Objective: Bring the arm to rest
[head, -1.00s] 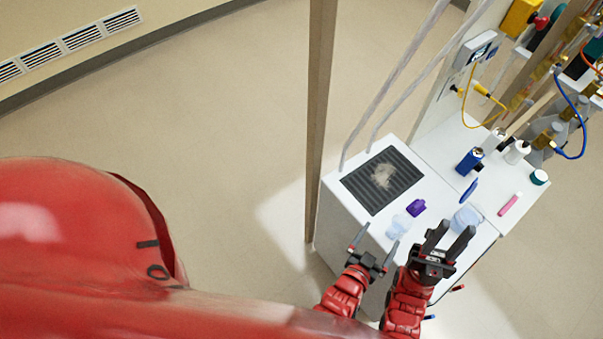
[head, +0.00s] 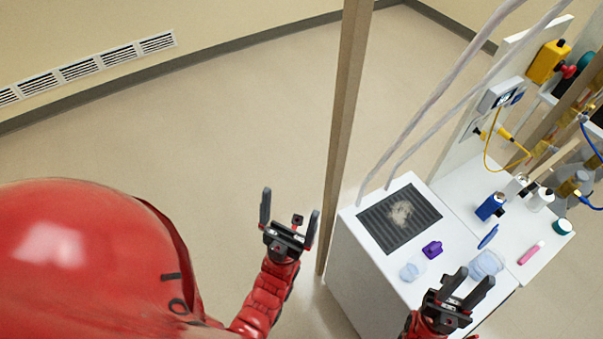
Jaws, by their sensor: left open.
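My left gripper (head: 289,212) is raised over the bare floor, to the left of the wooden post. Its two fingers are spread apart with nothing between them. My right gripper (head: 468,286) is at the near edge of the white bench (head: 351,265). Its two fingers point up and to the right with a gap between them, and I see nothing held there. A clear tub (head: 486,264) lies just beyond the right fingertips; I cannot tell whether they touch.
A wooden post (head: 346,130) stands between my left gripper and the bench. On the bench are a dark grille (head: 375,222), a purple item (head: 432,249), a clear cup (head: 411,271), a blue bottle (head: 489,206) and a pink stick (head: 531,252). The floor at left is clear.

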